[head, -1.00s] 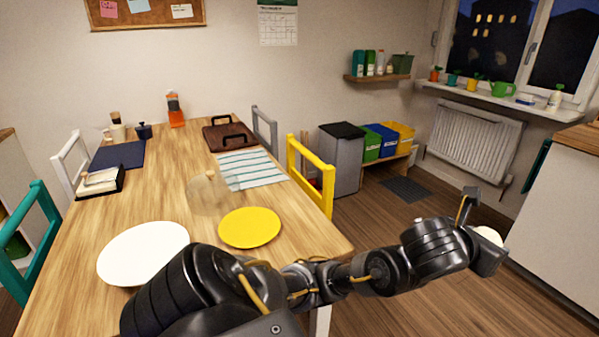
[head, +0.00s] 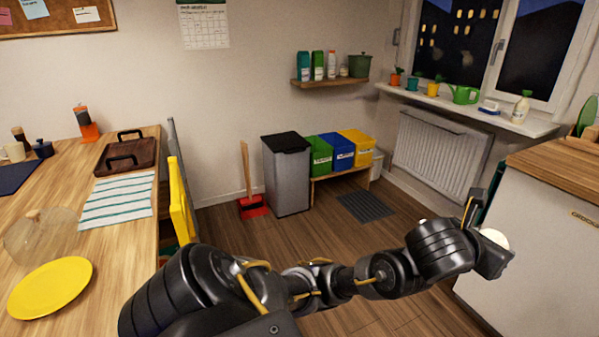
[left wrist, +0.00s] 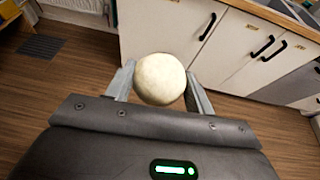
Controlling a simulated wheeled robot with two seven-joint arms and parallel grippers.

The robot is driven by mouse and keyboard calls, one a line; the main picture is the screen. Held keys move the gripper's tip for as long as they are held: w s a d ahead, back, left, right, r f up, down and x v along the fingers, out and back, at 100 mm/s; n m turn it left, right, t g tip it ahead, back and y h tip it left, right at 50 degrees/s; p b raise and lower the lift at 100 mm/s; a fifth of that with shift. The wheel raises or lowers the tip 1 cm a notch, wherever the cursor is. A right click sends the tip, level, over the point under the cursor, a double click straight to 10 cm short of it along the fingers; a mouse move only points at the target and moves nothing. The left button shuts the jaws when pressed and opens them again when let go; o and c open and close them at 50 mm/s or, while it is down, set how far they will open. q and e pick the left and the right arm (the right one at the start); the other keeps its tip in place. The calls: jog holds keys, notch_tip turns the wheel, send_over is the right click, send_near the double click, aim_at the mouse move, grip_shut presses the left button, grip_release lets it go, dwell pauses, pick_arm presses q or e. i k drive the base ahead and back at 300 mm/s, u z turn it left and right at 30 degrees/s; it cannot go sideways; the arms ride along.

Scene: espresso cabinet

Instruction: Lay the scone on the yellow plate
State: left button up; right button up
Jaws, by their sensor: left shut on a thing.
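The scone (left wrist: 160,79) is a pale, round, cream-coloured piece between the two fingers of my left gripper (left wrist: 160,84) in the left wrist view. In the head view my left gripper (head: 486,232) is shut on it at the right, over the floor beside the white cabinet, and the scone (head: 496,238) is partly hidden. The yellow plate (head: 50,288) lies bare on the wooden table at the lower left, well apart from the gripper. My right gripper is not in view.
A clear glass dome (head: 40,232) stands just behind the yellow plate. A striped cloth (head: 117,200) and a brown tray (head: 127,156) lie farther back. The white cabinet (head: 545,250) is at right. Open floor lies between.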

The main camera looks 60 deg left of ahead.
aim_at(52, 283)
jog(key=u, duration=0.05)
jog(key=i, duration=0.6)
jog(key=u, duration=3.55)
jog(key=i, duration=0.5)
jog(key=z, duration=0.05)
